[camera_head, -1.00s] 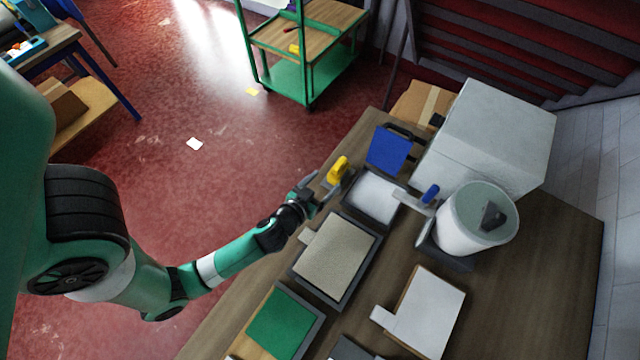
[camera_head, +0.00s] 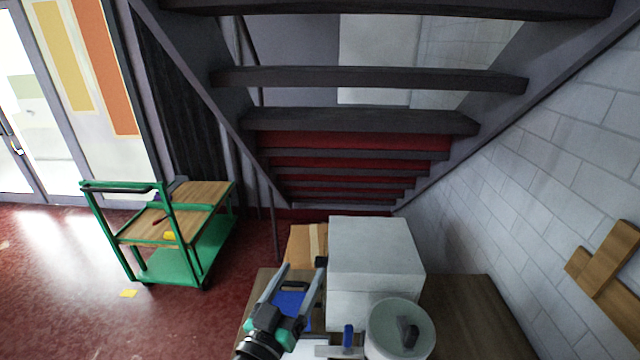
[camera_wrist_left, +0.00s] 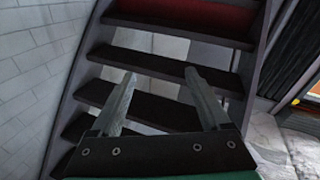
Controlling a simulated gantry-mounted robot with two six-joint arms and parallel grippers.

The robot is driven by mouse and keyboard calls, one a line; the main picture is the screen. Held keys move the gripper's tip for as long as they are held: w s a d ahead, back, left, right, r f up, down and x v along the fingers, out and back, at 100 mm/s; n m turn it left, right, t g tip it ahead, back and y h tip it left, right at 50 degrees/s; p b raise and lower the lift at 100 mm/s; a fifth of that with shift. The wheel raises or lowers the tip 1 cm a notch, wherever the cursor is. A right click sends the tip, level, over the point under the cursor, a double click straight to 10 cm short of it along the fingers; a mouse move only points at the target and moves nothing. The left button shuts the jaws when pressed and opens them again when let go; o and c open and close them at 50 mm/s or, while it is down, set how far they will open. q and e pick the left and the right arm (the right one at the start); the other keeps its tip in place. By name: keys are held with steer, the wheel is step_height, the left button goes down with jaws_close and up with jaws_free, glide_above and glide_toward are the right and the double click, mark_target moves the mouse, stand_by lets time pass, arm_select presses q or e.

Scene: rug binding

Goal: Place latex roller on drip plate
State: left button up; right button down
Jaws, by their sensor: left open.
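My left gripper (camera_head: 302,272) is raised over the far end of the workbench, pointing away from the camera, its two fingers apart. The left wrist view shows its fingers (camera_wrist_left: 160,78) apart with nothing between them, against the stairs. Behind the gripper is a blue panel (camera_head: 290,304) with a dark handle. A blue-handled tool (camera_head: 348,336) lies beside the white bucket (camera_head: 374,341). Part of a white tray (camera_head: 308,350) shows at the bottom edge. I cannot identify the latex roller or the drip plate for sure. My right gripper is not in view.
A large white box (camera_head: 372,262) stands on the wooden workbench (camera_head: 478,315), with a cardboard box (camera_head: 304,245) behind to its left. A green cart (camera_head: 180,250) stands on the red floor at left. Stairs (camera_head: 360,120) rise behind; a block wall is at right.

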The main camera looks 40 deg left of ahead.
arm_select(q)
steer(key=d+r+m+t+h, duration=0.1)
steer(key=d+r+t, duration=0.2)
steer(key=r, duration=0.7)
steer(key=d+r+m+t+h, duration=0.2)
steer(key=d+r, duration=0.2)
steer(key=r, duration=0.6)
steer(key=s+d+r+m+t+h, duration=0.2)
steer(key=s+d+r+h, duration=0.1)
steer(key=r, duration=0.4)
steer(key=s+d+r+m+t+h, duration=0.2)
steer(key=s+r, duration=0.3)
steer(key=r, duration=0.3)
steer(key=shift+d+h, duration=0.4)
steer(key=shift+w, duration=0.1)
